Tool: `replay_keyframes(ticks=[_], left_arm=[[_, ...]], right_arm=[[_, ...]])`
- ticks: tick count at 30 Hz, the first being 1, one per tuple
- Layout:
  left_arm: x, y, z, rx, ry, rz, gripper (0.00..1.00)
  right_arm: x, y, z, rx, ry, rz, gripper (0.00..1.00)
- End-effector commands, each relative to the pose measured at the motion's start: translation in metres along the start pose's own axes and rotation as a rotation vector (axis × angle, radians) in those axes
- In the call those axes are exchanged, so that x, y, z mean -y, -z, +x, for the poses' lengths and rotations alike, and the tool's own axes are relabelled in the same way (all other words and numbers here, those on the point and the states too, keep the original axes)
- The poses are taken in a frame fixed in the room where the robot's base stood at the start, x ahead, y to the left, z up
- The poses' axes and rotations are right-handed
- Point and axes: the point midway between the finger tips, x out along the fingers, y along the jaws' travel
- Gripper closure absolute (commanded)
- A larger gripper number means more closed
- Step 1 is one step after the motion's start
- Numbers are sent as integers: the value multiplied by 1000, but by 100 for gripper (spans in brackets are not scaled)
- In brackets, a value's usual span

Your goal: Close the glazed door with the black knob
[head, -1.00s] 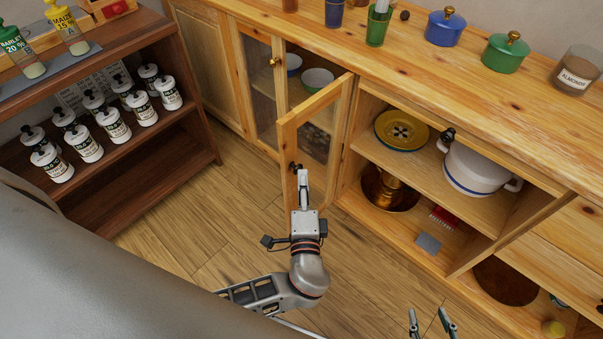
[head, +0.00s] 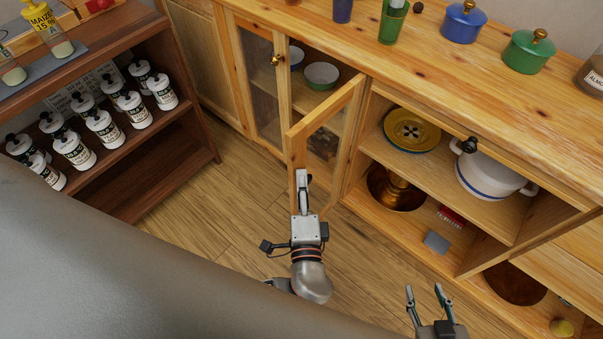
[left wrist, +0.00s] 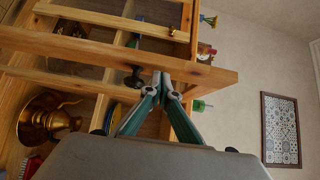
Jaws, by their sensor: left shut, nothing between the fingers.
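The glazed door (head: 297,150) with the black knob stands open in the head view, swung out from the wooden cabinet. Its black knob (head: 308,178) is at the free edge, partly hidden by my left fingers. My left gripper (head: 302,174) is shut and empty, its tips at the lower free edge of the door. In the left wrist view the shut fingertips (left wrist: 167,75) overlap the door frame (left wrist: 90,50), next to the dark knob (left wrist: 133,77); I cannot tell whether they touch. My right gripper (head: 424,289) is open and empty at the bottom, away from the door.
A closed glazed door with a brass knob (head: 276,60) is left of the open one. Bowls (head: 321,75) stand inside. The open shelf at right holds a yellow plate (head: 412,130) and white pot (head: 492,172). A dark shelf (head: 160,145) with white bottles stands left. Floor between is clear.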

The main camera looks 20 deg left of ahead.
Motion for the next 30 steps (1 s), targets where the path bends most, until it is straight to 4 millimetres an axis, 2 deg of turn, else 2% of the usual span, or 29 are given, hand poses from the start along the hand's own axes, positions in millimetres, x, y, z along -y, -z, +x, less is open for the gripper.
replay_keyframes(ticks=[20, 26, 30], left_arm=[[0, -2, -3, -5, 1, 0, 100], [2, -14, 7, -52, 4, 3, 100], [2, -29, 21, -123, 6, 5, 100]], right_arm=[[-1, -2, -1, 3, 2, -8, 60], [-2, 2, -2, -1, 0, -9, 60], [-3, 4, -3, -3, -2, -7, 60]])
